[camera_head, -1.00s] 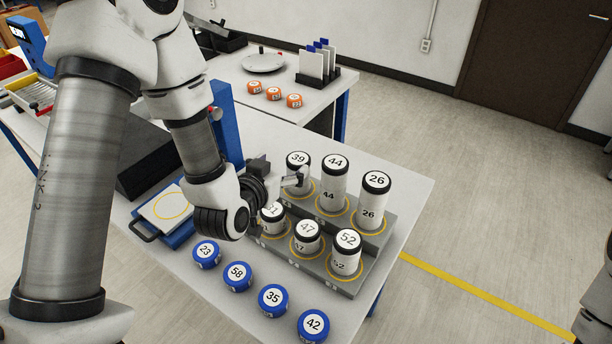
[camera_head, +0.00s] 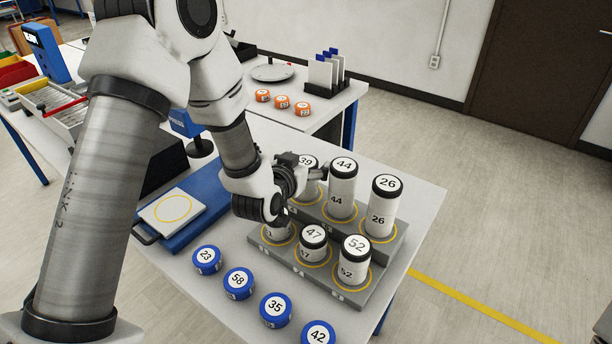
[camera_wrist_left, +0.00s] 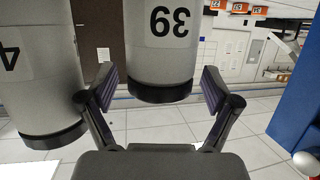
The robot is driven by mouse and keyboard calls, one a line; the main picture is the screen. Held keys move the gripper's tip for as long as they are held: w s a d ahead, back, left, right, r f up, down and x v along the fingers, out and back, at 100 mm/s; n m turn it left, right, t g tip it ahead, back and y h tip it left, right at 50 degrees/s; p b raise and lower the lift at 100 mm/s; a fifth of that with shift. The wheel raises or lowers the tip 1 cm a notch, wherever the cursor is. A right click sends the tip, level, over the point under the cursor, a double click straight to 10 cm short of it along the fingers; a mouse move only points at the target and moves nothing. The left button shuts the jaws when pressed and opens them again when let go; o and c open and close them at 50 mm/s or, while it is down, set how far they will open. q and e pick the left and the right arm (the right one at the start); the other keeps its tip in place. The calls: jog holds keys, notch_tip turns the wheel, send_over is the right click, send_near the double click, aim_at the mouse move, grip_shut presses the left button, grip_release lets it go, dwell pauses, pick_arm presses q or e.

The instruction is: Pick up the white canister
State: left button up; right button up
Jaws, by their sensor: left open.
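Several white canisters with black-rimmed, numbered lids stand on a grey two-step rack (camera_head: 333,285). They include canister 39 (camera_head: 314,192), canister 44 (camera_head: 341,195), canister 26 (camera_head: 382,217), canister 47 (camera_head: 313,242) and canister 52 (camera_head: 353,269). Another front canister is mostly hidden behind my left wrist. My left gripper (camera_head: 318,170) is open at the upper part of canister 39. In the left wrist view, canister 39 (camera_wrist_left: 160,55) appears upside down between the spread fingers (camera_wrist_left: 160,92), with gaps at both sides. Canister 44 (camera_wrist_left: 35,75) is close beside the left-hand finger. My right gripper is out of view.
Blue numbered pucks (camera_head: 239,282) line the table's front. A blue-based device with a white plate (camera_head: 172,208) lies left of the rack. Orange pucks (camera_head: 282,102), a round plate (camera_head: 272,72) and a black holder (camera_head: 324,85) stand on the table behind.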

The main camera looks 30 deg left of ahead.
pick_arm(q)
jog(key=shift+s+r, duration=0.1)
jog(key=shift+s, duration=0.15)
jog(key=c, duration=1.4)
